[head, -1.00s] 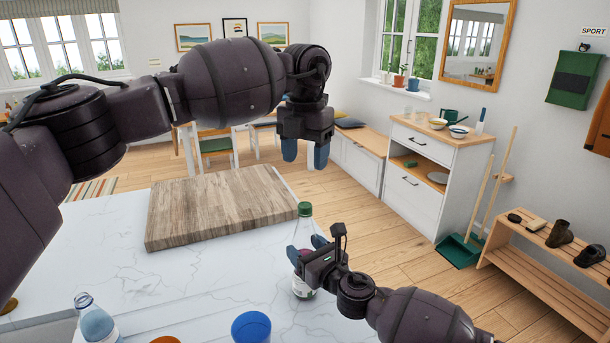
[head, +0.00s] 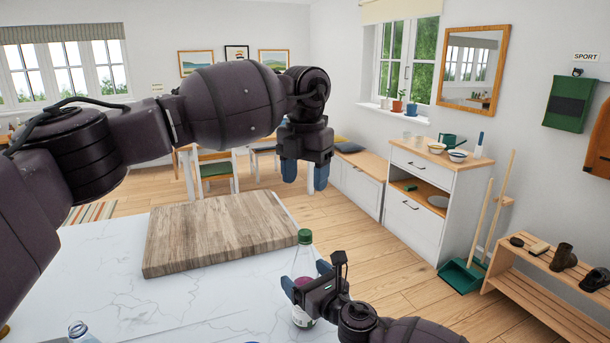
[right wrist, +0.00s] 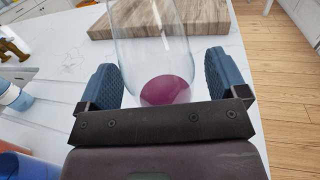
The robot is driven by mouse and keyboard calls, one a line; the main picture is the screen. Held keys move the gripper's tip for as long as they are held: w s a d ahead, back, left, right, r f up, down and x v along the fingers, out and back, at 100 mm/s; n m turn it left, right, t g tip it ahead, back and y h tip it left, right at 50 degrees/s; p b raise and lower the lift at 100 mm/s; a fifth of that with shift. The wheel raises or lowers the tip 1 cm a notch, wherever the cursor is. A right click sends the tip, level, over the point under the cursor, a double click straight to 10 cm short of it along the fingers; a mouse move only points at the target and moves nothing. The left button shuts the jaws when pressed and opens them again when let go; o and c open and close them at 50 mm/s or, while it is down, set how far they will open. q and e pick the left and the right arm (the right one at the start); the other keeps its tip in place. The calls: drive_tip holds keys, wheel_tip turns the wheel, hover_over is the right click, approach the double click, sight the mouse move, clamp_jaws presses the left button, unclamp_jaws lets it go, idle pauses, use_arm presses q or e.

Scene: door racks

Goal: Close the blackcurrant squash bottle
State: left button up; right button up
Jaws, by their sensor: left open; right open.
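The blackcurrant squash bottle (head: 304,258) stands upright on the white marble worktop. It is clear, with a green cap (head: 304,236) at its top; I cannot tell how tightly the cap sits. In the right wrist view the bottle (right wrist: 153,45) is cut off at the top and shows purple low down. My right gripper (head: 306,279) is open, low at the bottle, with its blue fingers (right wrist: 165,80) on either side of the glass and gaps visible. My left gripper (head: 305,177) is open and empty, above and beyond the bottle in the picture.
A wooden chopping board (head: 215,230) lies behind and left of the bottle. A clear bottle (head: 80,332) with blue shows at the lower left. In the right wrist view a blue cup (right wrist: 28,166) stands at the lower left. Marble between is clear.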

drive_tip(key=v, duration=1)
drive_tip(key=shift+s+d, duration=0.25)
drive_tip(key=shift+s, duration=0.05)
